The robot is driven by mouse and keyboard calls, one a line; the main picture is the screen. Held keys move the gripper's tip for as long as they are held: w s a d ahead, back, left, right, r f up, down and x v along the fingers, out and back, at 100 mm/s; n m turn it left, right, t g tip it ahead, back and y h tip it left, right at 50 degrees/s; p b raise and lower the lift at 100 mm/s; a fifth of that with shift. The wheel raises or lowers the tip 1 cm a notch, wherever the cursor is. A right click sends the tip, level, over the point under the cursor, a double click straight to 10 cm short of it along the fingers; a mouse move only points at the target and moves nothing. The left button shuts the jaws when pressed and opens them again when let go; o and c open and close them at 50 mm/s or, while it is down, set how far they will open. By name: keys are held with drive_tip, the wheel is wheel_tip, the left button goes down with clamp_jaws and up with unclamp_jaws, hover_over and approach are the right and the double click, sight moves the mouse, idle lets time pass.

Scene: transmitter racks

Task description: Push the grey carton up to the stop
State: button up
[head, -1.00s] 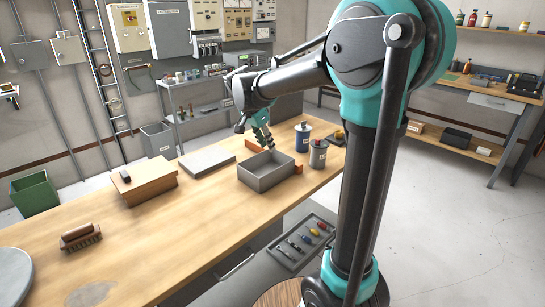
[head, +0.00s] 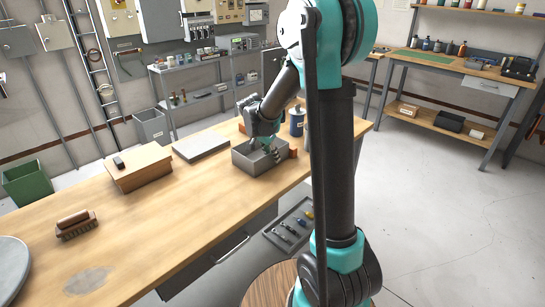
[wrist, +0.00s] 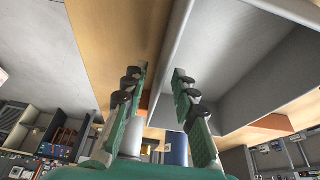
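The grey carton (head: 244,164) is an open-topped box standing upright on the wooden bench. Orange-brown wood, apparently the stop (head: 293,153), shows just beyond the carton's far right side and also at its back left; I cannot tell if this is one bar or whether the carton touches it. My gripper (head: 272,150) is low at the carton, its fingers at or inside the far part of the opening. In the wrist view my gripper (wrist: 160,85) is open, fingers apart. The carton's wall (wrist: 235,50) fills the upper right, its edge running between the fingers; contact is unclear.
A blue can (head: 297,122) stands behind the stop. A grey slab (head: 200,144) and a brown box (head: 139,166) with a dark item on top lie left of the carton. A brush (head: 75,224) is further left. The bench (head: 190,215) is clear in front.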

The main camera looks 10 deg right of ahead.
drive_tip(key=shift+w+d+f, duration=0.1)
drive_tip(key=shift+d+f, duration=0.05)
drive_tip(key=shift+f, duration=0.25)
clamp_jaws()
drive_tip(key=shift+o, duration=0.2)
unclamp_jaws()
